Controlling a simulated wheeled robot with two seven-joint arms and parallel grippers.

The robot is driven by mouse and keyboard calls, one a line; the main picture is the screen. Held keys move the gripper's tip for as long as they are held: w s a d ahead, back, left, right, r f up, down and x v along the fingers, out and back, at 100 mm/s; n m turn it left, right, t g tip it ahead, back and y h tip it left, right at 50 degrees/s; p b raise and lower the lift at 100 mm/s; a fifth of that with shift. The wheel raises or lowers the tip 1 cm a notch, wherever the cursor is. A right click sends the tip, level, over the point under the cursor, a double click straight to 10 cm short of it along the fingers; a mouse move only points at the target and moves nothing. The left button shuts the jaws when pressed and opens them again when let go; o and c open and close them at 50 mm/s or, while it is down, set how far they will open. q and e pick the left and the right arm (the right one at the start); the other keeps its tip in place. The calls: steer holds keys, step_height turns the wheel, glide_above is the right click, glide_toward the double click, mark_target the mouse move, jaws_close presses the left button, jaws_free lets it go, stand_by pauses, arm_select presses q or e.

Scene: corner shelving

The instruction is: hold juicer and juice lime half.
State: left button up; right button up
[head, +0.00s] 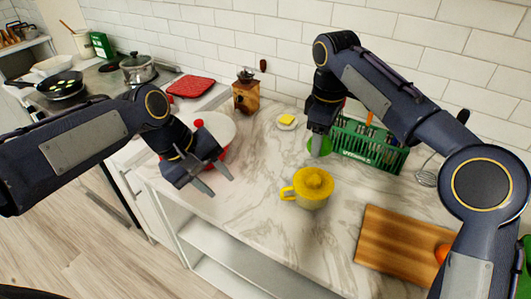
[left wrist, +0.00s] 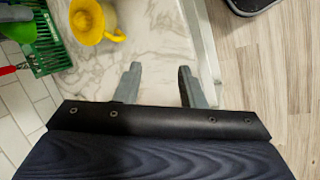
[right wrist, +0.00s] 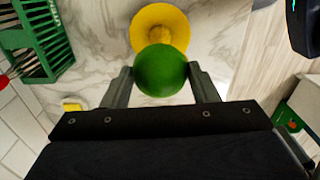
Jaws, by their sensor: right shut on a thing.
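The yellow juicer (head: 312,187), with its handle to the left, stands on the marble counter. It also shows in the left wrist view (left wrist: 87,22) and the right wrist view (right wrist: 172,20). My right gripper (head: 319,138) is shut on the green lime half (right wrist: 160,70), its rounded skin toward the wrist camera. In the head view the lime half (head: 320,147) is held behind the juicer, apart from it. My left gripper (head: 221,182) is open and empty, left of the juicer near the counter's front edge; its spread fingers show in the left wrist view (left wrist: 159,78).
A green basket (head: 385,158) stands behind and right of the juicer, with a whisk (head: 427,177) beside it. A wooden cutting board (head: 395,245) lies at front right. A butter dish (head: 287,122) and a wooden grinder (head: 245,95) stand behind. A white-topped pot (head: 222,127) is behind my left gripper.

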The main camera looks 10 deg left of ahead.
mark_target(306, 187)
arm_select(q)
steer(key=w+d+f+n+g, duration=0.2)
steer(key=w+d+n, duration=0.15)
steer(key=w, duration=0.35)
steer(key=w+d+f+n+g, duration=0.1)
steer(key=w+d+f+n, duration=0.2)
steer(key=w, duration=0.4)
steer(key=shift+n, duration=0.25)
steer(key=x, duration=1.1)
steer(key=shift+s+d, duration=0.3)
steer(key=shift+d, duration=0.1)
jaws_close()
steer(key=shift+r, duration=0.1)
steer(key=shift+c, duration=0.8)
jaws_free()
